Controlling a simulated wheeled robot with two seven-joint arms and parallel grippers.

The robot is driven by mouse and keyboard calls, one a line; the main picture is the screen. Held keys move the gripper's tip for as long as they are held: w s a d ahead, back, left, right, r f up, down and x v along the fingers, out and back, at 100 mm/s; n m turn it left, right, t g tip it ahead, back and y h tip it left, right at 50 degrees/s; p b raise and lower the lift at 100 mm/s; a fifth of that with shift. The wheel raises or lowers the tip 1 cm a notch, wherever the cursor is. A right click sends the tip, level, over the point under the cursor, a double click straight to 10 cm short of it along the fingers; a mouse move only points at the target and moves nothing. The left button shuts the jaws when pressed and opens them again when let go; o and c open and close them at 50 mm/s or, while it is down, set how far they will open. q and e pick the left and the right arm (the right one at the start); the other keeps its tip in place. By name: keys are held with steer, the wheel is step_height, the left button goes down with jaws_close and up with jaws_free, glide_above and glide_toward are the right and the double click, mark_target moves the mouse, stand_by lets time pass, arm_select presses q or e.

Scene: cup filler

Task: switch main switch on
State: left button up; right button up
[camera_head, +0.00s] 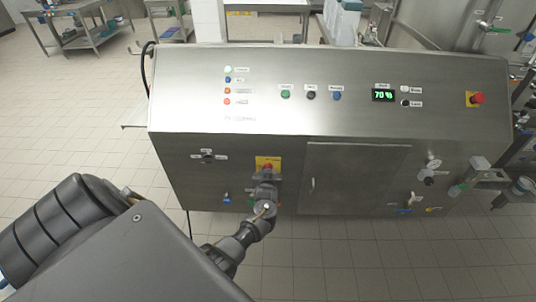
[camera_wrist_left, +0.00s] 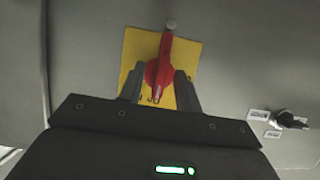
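The main switch is a red rotary handle on a yellow plate on the front of the steel machine. In the head view the switch (camera_head: 267,167) is low and left of centre, partly covered by my left gripper (camera_head: 266,176). In the left wrist view the red handle (camera_wrist_left: 163,62) stands nearly upright on the yellow plate (camera_wrist_left: 188,52). My left gripper (camera_wrist_left: 159,82) has its fingers apart, one on each side of the handle's lower part. I cannot tell whether either finger touches it. My right gripper is in neither view.
The machine's sloped top panel has buttons and a lit green display (camera_head: 383,95). A red emergency button (camera_head: 477,98) is at its right. A cabinet door (camera_head: 352,178) lies right of the switch. A small black knob (camera_head: 207,156) with labels is to its left. Tiled floor is clear at left.

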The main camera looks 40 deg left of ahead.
arm_select(q)
steer(key=b+v, duration=0.1)
steer(key=v, duration=1)
steer(key=shift+w+a+r, duration=0.1)
stand_by(0.4)
